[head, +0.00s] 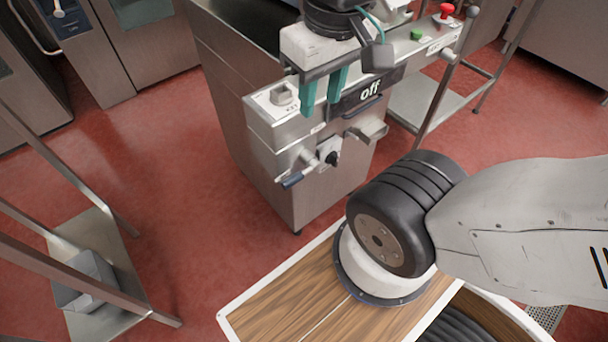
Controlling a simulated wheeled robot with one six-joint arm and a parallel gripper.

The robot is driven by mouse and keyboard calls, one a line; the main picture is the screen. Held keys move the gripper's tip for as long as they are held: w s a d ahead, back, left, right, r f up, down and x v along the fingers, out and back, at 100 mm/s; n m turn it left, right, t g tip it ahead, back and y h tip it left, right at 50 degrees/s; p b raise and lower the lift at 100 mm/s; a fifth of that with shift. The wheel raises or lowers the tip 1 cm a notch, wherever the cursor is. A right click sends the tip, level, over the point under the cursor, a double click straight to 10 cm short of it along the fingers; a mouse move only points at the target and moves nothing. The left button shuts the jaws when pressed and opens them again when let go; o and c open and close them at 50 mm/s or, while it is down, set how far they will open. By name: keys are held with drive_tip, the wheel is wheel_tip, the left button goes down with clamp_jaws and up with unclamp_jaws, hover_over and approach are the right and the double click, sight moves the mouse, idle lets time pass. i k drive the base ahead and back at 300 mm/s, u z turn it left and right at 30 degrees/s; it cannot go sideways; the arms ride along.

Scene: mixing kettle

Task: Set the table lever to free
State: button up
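The mixing kettle (238,110) stands at centre with a steel console on its front. My gripper (321,108) is above and to the right of this lever, in front of the console panel. Its two teal fingers point down, apart, with nothing visible between them.
A green button (416,34) and red button (446,11) are farther right.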

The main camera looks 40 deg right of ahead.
sight(314, 165)
drive_tip(key=z, duration=1.5)
drive_tip(key=k, duration=1)
drive_tip(key=u, duration=0.9)
